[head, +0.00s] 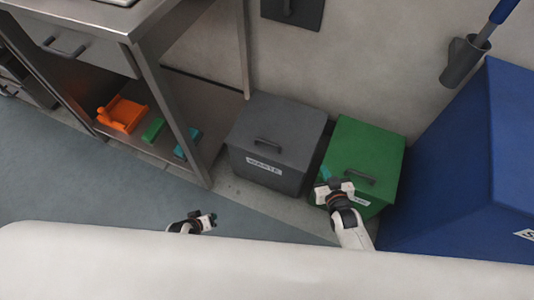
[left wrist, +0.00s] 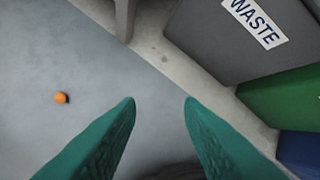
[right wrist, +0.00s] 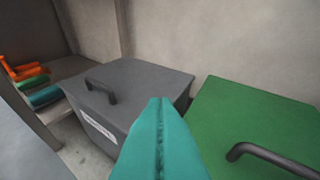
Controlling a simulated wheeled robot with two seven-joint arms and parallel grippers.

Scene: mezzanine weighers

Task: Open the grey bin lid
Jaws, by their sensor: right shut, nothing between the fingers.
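The grey bin (head: 262,171) stands against the wall with its lid (head: 280,128) down and a dark handle (head: 268,145) on top. Its front has a white WASTE label, which also shows in the left wrist view (left wrist: 256,20). In the right wrist view the grey lid (right wrist: 140,78) and its handle (right wrist: 103,84) lie left of the fingers. My right gripper (head: 325,174) is shut and empty, near the front left of the green bin and apart from the grey handle. My left gripper (left wrist: 160,103) is open and empty over the floor, in front of the grey bin.
A green lidded bin (head: 365,150) stands close on the right, then a large blue container (head: 450,180). A steel table (head: 95,15) with a lower shelf is on the left, holding orange (head: 122,114) and green items. A small orange ball (left wrist: 62,98) lies on the floor.

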